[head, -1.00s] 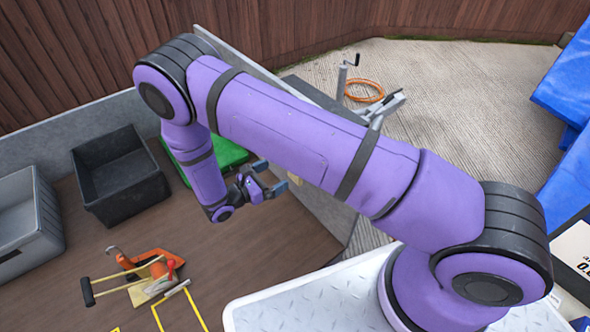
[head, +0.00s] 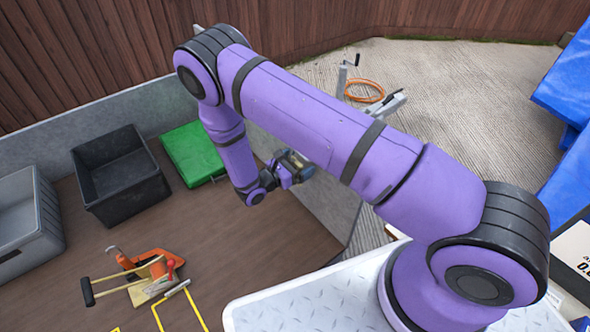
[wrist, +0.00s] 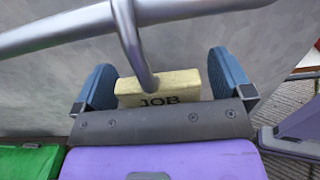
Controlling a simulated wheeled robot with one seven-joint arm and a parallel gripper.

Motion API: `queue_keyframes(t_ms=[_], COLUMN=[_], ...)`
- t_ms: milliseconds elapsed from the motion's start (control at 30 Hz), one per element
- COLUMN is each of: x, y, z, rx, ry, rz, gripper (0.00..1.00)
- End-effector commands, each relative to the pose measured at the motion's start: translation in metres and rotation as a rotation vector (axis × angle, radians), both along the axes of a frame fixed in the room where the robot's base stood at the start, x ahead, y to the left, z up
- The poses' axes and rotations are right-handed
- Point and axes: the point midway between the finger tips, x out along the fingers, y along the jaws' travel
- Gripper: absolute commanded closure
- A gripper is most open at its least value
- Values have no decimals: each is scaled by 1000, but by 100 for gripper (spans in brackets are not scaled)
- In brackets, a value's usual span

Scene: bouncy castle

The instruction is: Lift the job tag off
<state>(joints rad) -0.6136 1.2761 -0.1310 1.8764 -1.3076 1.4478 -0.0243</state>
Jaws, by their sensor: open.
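The job tag (wrist: 158,90) is a pale yellow block marked "JOB" in the wrist view. A grey metal hook (wrist: 133,40) comes down from a grey bar (wrist: 60,33) to the tag's top. My gripper (wrist: 163,78) is open, with one blue finger to the left of the tag and one to the right. The gripper's dark palm edge hides the tag's lower part. In the head view my gripper (head: 297,167) is beside the grey side panel, and I cannot make out the tag clearly there.
The grey panel (head: 325,195) stands close behind the tag. A green lidded box (head: 190,152), a black crate (head: 120,170) and a grey crate (head: 25,225) stand along the left wall.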

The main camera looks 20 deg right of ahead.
Motion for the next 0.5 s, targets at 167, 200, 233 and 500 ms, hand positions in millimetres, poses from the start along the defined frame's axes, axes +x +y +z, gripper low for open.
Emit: queue_keyframes(t_ms=[167, 200, 233, 500], x=[1, 1, 1, 1], y=[-4, -4, -4, -4], z=[0, 0, 0, 0], rx=[1, 1, 1, 0], ry=[0, 0, 0, 0], rz=[2, 2, 2, 1], gripper=[2, 2, 2, 55])
